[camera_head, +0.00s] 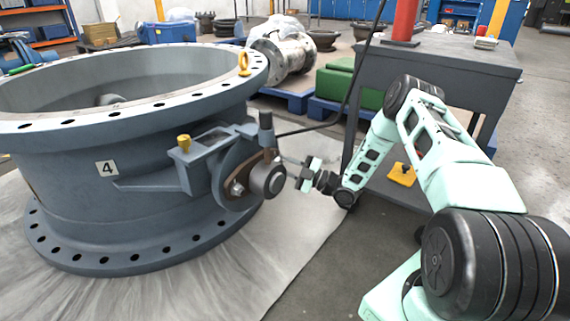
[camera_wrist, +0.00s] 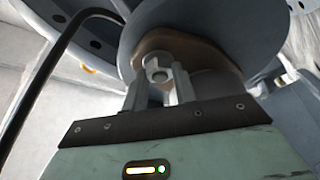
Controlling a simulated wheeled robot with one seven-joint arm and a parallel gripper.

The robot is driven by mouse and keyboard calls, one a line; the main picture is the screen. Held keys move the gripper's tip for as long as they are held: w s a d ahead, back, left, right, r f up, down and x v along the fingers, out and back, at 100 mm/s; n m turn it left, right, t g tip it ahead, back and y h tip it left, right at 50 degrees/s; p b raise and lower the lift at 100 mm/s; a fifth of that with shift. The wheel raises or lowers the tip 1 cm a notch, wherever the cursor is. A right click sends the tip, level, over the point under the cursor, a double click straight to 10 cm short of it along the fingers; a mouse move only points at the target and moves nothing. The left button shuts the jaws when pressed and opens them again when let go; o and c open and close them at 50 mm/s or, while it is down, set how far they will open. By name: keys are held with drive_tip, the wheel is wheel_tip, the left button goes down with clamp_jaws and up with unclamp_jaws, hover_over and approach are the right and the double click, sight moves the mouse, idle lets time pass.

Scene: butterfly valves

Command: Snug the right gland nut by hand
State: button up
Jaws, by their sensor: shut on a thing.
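The large grey valve body (camera_head: 75,190) marked 4 stands at the left in the head view. On its side are a round boss, a brown gland flange (camera_head: 259,164) and a dark shaft end (camera_head: 274,181). The left gland nut (camera_head: 237,188) shows at the flange's lower left. My gripper (camera_head: 293,163) reaches the flange from the right. In the wrist view, its two grey fingers (camera_wrist: 157,88) are shut on the right gland nut (camera_wrist: 157,73), against the brown flange (camera_wrist: 205,52). The nut's sides are partly hidden by the fingers.
A grey bracket (camera_head: 165,186) juts from the valve left of the boss. A dark upright pin (camera_head: 266,130) stands just above the gland. A black cable (camera_wrist: 55,62) runs close by my gripper. A grey table (camera_head: 440,65) stands behind my arm. Floor is free in front.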

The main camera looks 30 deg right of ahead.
drive_tip(key=m+t+h+p, duration=0.1)
drive_tip(key=m, duration=0.3)
drive_tip(key=m+t+h+p, duration=0.1)
drive_tip(key=m+t, duration=0.1)
drive_tip(key=m, duration=0.1)
drive_tip(key=shift+s+f+m, duration=0.1)
drive_tip(key=shift+f+m, duration=0.05)
drive_tip(key=shift+m, duration=0.25)
drive_tip(key=shift+h, duration=0.3)
drive_tip(key=o, duration=1)
drive_tip(key=shift+c, duration=0.2)
drive_tip(key=shift+o, duration=0.2)
drive_tip(key=shift+a, duration=0.1)
drive_tip(key=shift+s+f, duration=0.1)
